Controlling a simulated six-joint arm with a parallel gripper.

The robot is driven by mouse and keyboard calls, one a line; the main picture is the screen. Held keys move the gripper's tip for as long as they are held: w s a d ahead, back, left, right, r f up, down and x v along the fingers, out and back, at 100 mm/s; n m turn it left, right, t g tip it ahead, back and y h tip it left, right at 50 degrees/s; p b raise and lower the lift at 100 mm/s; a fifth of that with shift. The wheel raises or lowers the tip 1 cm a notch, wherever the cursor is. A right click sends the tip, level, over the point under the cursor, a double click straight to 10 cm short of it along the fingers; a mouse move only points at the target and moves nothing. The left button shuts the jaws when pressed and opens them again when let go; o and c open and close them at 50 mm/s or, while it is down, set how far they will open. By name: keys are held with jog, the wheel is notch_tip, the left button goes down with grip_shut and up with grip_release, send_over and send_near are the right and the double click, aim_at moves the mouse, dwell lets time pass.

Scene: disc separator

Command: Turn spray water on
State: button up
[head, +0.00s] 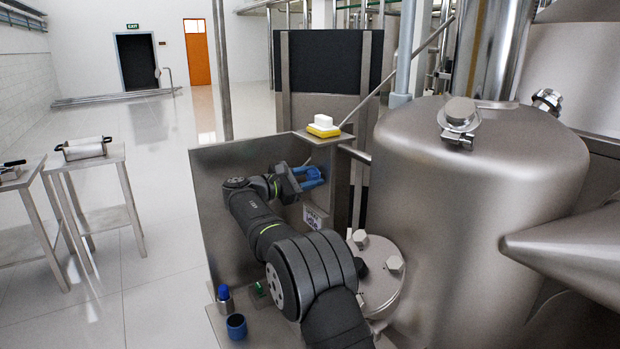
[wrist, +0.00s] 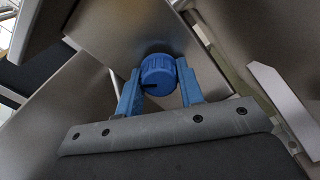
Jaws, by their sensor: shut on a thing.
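A round blue ridged knob (wrist: 158,73) with a dark notch shows in the wrist view, against a grey metal panel. My gripper (wrist: 160,85) has its two blue fingers on either side of the knob and is shut on it. In the head view my gripper (head: 312,178) is at the inner right part of the metal enclosure, above a white label (head: 314,217) whose text I cannot read surely. The knob cannot be told apart from the blue fingers there.
A yellow and white block (head: 323,127) sits on a small shelf above my gripper. The large steel vessel (head: 470,210) fills the right. Open floor and side tables lie left.

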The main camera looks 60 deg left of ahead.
jog(key=m, duration=0.5)
jog(key=shift+m, duration=2.6)
jog(key=o, duration=1)
jog(key=shift+s+a, duration=0.1)
jog(key=s, duration=1.7)
jog(key=shift+s, duration=0.1)
jog(key=w, duration=1.7)
jog(key=shift+w, duration=0.25)
